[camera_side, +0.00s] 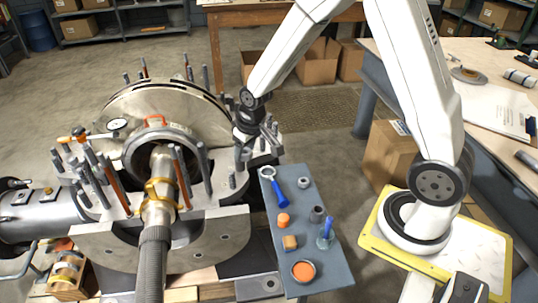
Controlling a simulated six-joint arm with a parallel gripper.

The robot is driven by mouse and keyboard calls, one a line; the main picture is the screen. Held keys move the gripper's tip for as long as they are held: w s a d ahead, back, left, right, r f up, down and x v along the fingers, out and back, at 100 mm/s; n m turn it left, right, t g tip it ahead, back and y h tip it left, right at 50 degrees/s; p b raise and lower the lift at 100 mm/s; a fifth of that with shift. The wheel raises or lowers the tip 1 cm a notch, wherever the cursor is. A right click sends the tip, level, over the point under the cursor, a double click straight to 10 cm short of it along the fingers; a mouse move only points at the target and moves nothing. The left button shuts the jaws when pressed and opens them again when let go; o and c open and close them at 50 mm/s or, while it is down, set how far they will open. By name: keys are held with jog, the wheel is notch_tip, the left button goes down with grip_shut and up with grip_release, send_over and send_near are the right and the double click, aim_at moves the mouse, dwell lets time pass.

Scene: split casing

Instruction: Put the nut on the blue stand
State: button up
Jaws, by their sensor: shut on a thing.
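My gripper (242,144) is at the right edge of the casing flange, among the upright studs, pointing down. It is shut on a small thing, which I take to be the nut. The fingers and the studs hide it, and I cannot tell whether it still sits around a stud. The blue stand (325,241) with its upright peg is on the right side of the grey-blue tray (285,178), below and to the right of my gripper.
The tray also holds a blue-handled ring tool (279,187), grey round parts (317,214), orange pieces (284,220) and an orange-filled dish (303,271). Tall studs and the casing (160,100) crowd the left. Floor shows between the tray and my base.

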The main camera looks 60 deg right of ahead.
jog(key=s+d+f+m, duration=0.2)
jog(key=s+d+f, duration=0.2)
jog(key=s+d, duration=0.4)
jog(key=s+d+f+m, duration=0.1)
jog(key=s+d+f, duration=0.3)
jog(key=s+d, duration=0.4)
jog(key=shift+d+f+m+h, duration=0.15)
jog(key=shift+d+m+h, duration=0.25)
jog(key=shift+d, duration=0.4)
dwell(0.4)
jog(key=shift+w, duration=0.15)
send_over(298, 170)
jog(key=shift+a+f, duration=0.1)
jog(key=shift+f, duration=4.6)
